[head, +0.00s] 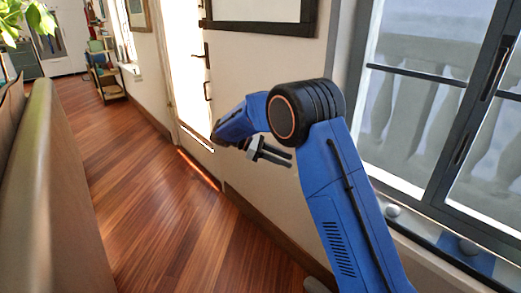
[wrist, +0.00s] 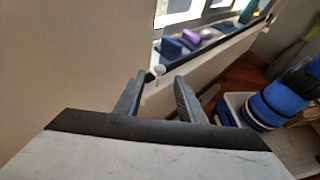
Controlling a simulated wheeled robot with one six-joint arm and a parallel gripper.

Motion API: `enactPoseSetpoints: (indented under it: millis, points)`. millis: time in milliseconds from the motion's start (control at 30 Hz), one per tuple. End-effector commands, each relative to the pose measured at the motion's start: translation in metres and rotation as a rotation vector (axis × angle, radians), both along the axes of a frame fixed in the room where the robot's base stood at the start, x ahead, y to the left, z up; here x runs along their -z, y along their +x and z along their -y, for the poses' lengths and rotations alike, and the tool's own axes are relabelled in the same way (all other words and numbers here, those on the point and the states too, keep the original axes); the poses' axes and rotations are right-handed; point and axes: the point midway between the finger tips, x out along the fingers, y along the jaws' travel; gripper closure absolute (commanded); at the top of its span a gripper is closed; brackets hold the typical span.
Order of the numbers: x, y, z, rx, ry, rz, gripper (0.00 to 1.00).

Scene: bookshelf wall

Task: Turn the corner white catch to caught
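A small white catch (wrist: 158,70) shows in the wrist view at the near corner of the window sill. It lies ahead of my gripper (wrist: 161,78), in line with the gap between the two fingers. The fingers are spread apart with nothing held, and I cannot tell whether they touch the catch. In the head view my gripper (head: 291,158) is in front of the cream wall, left of the window. A whitish round knob (head: 392,210) shows on the sill there; I cannot tell if it is the same catch.
The window (head: 425,100) fills the right of the head view. A blue object (wrist: 171,48), a purple one (wrist: 190,36) and a green one (wrist: 248,12) stand along the sill. A sofa-like edge (head: 55,190) runs along the left. The wooden floor (head: 150,200) between is clear.

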Motion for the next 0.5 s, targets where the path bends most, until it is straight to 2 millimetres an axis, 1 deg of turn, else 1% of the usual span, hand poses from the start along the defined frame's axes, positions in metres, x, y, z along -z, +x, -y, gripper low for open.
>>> enactPoseSetpoints:
  millis: [33, 300, 500]
  points:
    - [-0.003, 0.003, -0.010, -0.003, 0.001, 0.001, 0.64]
    - [-0.024, 0.011, -0.059, -0.002, 0.000, 0.001, 0.64]
    - [-0.036, 0.016, -0.088, -0.001, 0.001, 0.002, 0.64]
